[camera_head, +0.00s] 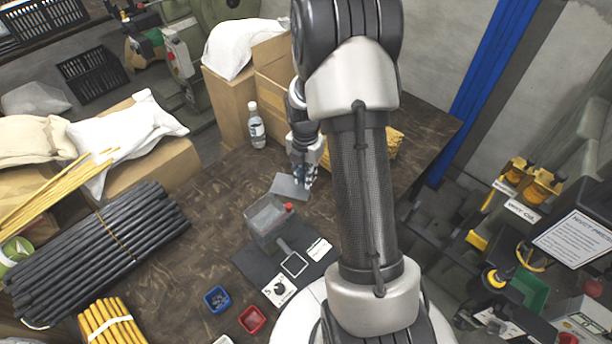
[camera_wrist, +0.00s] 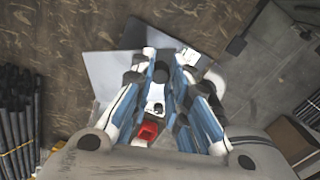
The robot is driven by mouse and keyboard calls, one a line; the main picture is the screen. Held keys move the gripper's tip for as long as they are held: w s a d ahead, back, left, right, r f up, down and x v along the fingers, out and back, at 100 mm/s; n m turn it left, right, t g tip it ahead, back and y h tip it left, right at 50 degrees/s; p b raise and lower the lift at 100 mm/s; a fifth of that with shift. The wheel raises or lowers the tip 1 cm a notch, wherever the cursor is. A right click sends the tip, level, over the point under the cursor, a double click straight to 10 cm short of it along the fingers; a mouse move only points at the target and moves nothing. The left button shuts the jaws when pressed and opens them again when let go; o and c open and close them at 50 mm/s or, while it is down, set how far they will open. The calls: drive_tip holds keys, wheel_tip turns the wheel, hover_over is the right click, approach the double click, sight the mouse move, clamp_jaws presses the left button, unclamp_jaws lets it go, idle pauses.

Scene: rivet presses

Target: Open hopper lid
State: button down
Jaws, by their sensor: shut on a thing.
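The hopper (camera_head: 264,217) is a light grey box on a dark base board on the table. Its lid, a flat grey plate (camera_head: 289,187), shows at the hopper's upper right, raised off the box top; the exact tilt is hard to judge. My gripper (camera_head: 303,178) is at the lid's right side, shut on it. In the wrist view the lid (camera_wrist: 103,74) lies beyond the fingers of my gripper (camera_wrist: 165,58), with a dark round part between them. The fingers hide the contact.
A water bottle (camera_head: 256,127) and cardboard boxes (camera_head: 275,90) stand behind. Blue (camera_head: 217,299) and red (camera_head: 252,319) trays are in front. Black rods (camera_head: 95,250) lie at left. The table (camera_head: 205,205) is clear left of the hopper.

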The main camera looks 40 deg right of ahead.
idle(0.4)
drive_tip(key=c, duration=1.5)
unclamp_jaws()
drive_tip(key=shift+r, duration=0.1)
wheel_tip(320, 180, up, 12)
drive_tip(key=shift+f, duration=0.1)
